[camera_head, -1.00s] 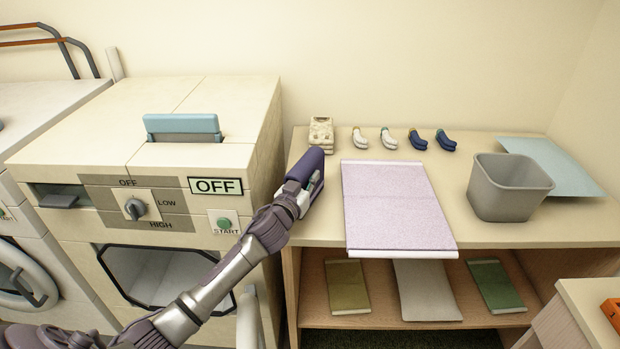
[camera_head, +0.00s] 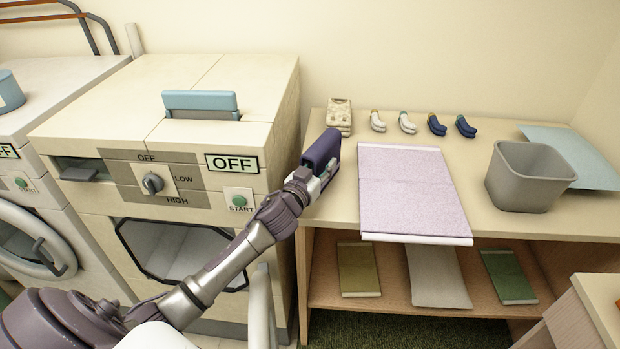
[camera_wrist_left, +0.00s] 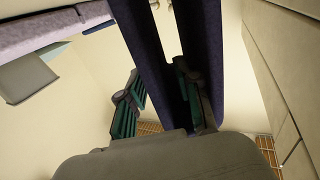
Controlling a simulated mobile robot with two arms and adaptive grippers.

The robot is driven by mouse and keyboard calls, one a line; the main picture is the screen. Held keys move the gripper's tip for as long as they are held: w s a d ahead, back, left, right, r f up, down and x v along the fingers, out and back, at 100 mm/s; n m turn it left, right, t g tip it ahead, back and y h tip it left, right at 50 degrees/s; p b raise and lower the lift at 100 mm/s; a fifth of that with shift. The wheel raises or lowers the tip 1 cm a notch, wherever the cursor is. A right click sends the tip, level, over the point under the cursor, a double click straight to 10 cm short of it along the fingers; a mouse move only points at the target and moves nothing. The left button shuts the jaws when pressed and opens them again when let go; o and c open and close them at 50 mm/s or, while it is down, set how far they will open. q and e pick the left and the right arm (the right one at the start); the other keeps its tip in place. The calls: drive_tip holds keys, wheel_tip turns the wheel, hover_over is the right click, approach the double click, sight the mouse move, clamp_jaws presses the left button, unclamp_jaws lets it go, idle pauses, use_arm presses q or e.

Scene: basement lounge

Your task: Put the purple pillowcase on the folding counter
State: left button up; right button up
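The purple pillowcase (camera_head: 322,152) is a dark purple folded cloth, held upright at the left end of the folding counter (camera_head: 472,182), a beige top. In the left wrist view the pillowcase (camera_wrist_left: 205,30) hangs in two dark folds between and beside the fingers. My left gripper (camera_head: 314,180) is shut on it; the fingers (camera_wrist_left: 158,100) lie on either side of one fold. The head view does not show whether the cloth touches the counter. My right gripper is not in view.
A lilac mat (camera_head: 412,195) covers the counter's middle. A grey bin (camera_head: 530,178), pale blue cloth (camera_head: 590,165), beige stack (camera_head: 339,117) and several small rolled items (camera_head: 407,122) stand around it. Washer (camera_head: 225,135) is close on the left. Folded cloths (camera_head: 358,268) lie on the shelf below.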

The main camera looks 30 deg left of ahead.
use_arm(q)
drive_tip(key=s, duration=0.6)
drive_tip(key=s+b, duration=0.1)
drive_tip(key=s, duration=0.2)
drive_tip(key=shift+s+d, duration=0.25)
drive_tip(key=shift+s, duration=0.05)
